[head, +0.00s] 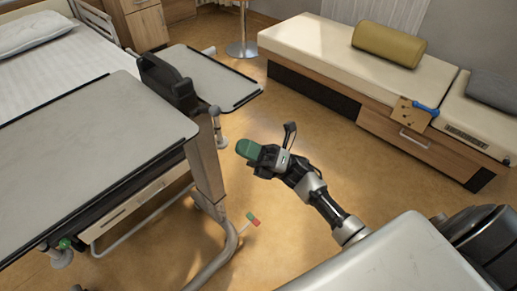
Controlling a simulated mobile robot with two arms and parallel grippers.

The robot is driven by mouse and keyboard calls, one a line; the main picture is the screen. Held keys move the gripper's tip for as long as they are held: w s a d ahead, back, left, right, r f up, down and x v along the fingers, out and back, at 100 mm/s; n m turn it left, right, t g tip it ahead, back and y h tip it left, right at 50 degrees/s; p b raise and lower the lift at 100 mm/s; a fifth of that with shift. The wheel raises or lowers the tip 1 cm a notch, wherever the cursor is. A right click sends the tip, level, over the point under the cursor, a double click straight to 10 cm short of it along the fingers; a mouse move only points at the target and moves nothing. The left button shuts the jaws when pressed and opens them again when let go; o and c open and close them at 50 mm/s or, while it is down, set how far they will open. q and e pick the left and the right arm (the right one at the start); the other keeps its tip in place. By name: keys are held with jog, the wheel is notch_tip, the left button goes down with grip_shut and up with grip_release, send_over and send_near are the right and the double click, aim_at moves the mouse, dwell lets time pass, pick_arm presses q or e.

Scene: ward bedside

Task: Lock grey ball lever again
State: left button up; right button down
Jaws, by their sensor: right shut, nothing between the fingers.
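A small grey ball (214,110) shows at the upper right of the overbed table's column, beside the black housing (168,82). It looks like the grey ball lever; a thin stem runs down from it to a pale round part. I cannot tell from this view whether it is locked. My right gripper (246,149) is shut and empty, with green fingers pointing left. It is in the air to the lower right of the ball, apart from it in the picture. My left gripper is not in view.
The large grey tabletop (85,150) and a smaller side leaf (215,77) flank the housing. A bent metal tube base with a red-green pedal (253,219) stands below. A bed (60,60) is behind left. A bench (330,60) stands at the back right. Open floor lies between.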

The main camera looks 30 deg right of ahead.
jog(key=w+a+r+p, duration=0.1)
jog(key=w+a+r, duration=0.1)
jog(key=w+r, duration=0.2)
jog(key=shift+a+r+p, duration=0.3)
jog(key=shift+a+r, duration=0.05)
jog(key=shift+r, duration=0.2)
jog(key=shift+t, duration=0.3)
notch_tip(320, 180, up, 8)
jog(key=m+h+p, duration=0.9)
jog(key=h+p, duration=0.1)
jog(key=p, duration=1.3)
send_over(207, 111)
jog(key=w, duration=0.1)
jog(key=shift+w+d+g, duration=0.1)
jog(key=shift+d+g, duration=0.3)
jog(key=shift+d, duration=0.1)
